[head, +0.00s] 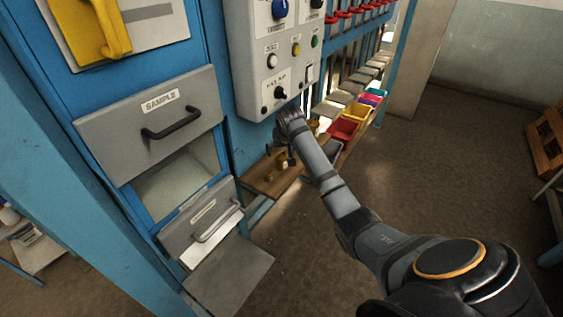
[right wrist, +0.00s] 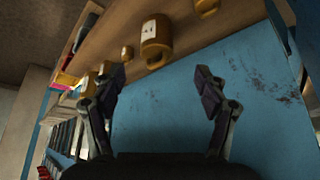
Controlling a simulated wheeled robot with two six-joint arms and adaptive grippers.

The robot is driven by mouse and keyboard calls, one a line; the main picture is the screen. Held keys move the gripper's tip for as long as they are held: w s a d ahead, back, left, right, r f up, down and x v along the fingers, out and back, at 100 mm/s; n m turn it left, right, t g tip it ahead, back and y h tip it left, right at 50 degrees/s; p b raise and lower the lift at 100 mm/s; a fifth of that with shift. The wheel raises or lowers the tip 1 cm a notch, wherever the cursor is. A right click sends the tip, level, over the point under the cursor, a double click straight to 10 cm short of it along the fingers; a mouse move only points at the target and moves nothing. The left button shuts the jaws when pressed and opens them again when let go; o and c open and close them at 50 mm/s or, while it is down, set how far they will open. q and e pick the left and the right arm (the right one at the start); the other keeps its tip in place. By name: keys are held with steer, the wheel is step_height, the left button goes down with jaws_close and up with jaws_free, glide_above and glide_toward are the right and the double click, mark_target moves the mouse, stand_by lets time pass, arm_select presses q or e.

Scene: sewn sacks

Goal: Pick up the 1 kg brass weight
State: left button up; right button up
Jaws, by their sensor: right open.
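Several brass weights stand on a small wooden shelf (head: 262,186) below the grey control box. In the right wrist view, the largest brass weight (right wrist: 154,50) has a pale label too small to read. A small brass weight (right wrist: 126,53) stands beside it, and another brass weight (right wrist: 206,7) is cut by the top edge. I cannot tell which is the 1 kg one. My right gripper (right wrist: 160,84) is open and empty, its fingers apart and short of the largest weight. In the head view my right gripper (head: 284,154) is at the shelf and partly hides the weights.
The grey control box (head: 276,68) hangs just above the shelf. To the left are a SAMPLE drawer (head: 150,128) and an open lower flap (head: 229,278). Coloured bins, including a red bin (head: 343,131), stand to the right. The blue panel (right wrist: 165,115) is close to my gripper.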

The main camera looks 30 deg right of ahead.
mark_target(281, 156)
steer(key=x, duration=0.3)
steer(key=shift+w+f, duration=0.15)
steer(key=shift+f, duration=0.1)
steer(key=shift+d+p+x, duration=0.1)
steer(key=shift+p+x, duration=0.1)
steer(key=shift+x, duration=1.15)
steer(key=shift+d+p+x, duration=0.15)
steer(key=shift+x, duration=1.2)
steer(key=shift+s, duration=0.2)
steer(key=shift+r, duration=0.1)
steer(key=shift+c, duration=1.2)
jaws_close()
steer(key=shift+w+r, duration=0.1)
